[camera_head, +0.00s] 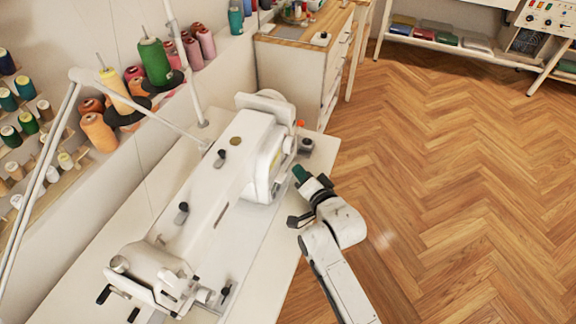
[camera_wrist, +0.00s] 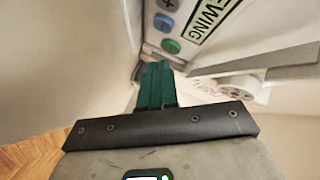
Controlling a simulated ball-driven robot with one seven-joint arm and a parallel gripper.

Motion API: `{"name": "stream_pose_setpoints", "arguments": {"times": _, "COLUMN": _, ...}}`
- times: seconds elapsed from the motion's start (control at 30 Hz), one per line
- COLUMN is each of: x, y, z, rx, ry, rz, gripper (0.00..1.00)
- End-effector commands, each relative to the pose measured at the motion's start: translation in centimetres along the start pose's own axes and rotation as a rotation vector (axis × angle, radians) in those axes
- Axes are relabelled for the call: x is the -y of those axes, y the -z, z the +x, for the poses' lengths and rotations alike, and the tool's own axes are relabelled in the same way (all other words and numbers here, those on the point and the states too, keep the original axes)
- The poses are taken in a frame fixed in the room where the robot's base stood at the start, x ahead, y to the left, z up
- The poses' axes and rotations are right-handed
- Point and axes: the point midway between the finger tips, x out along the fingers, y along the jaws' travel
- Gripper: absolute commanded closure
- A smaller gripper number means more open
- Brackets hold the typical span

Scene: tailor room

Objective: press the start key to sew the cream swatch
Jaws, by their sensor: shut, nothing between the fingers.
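The white sewing machine (camera_head: 222,178) stands on a pale table. My gripper (camera_head: 300,172) has teal fingers, shut and empty, beside the machine's right end. In the wrist view the fingertips (camera_wrist: 157,66) point at a white control panel (camera_wrist: 196,50) with part of a label reading "SEWING". A round green key (camera_wrist: 171,46) is just above the fingertips, with a blue key (camera_wrist: 163,22) above it. I see no gap I can judge, so I cannot tell whether the fingers touch the panel. I cannot read which key is start. I cannot make out the cream swatch.
A small dark knob-like object (camera_head: 305,146) and an orange piece (camera_head: 300,124) are near the machine's far end. Thread spools (camera_head: 155,62) line the wall at left. A wooden-topped cabinet (camera_head: 300,60) stands behind. The floor (camera_head: 450,180) at right is clear.

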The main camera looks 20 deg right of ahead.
Motion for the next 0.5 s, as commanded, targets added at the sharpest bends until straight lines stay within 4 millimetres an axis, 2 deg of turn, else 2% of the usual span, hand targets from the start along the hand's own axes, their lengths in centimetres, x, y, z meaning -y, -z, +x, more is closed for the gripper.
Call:
{"name": "stream_pose_setpoints", "arguments": {"times": 0.27, "x": -0.1, "y": 0.1, "z": -0.1, "rx": 0.000, "ry": -0.001, "rz": 0.000, "gripper": 1.00}}
{"name": "stream_pose_setpoints", "arguments": {"times": 0.5, "x": -1.0, "y": 1.2, "z": -1.5, "rx": -0.002, "ry": -0.003, "rz": 0.002, "gripper": 1.00}}
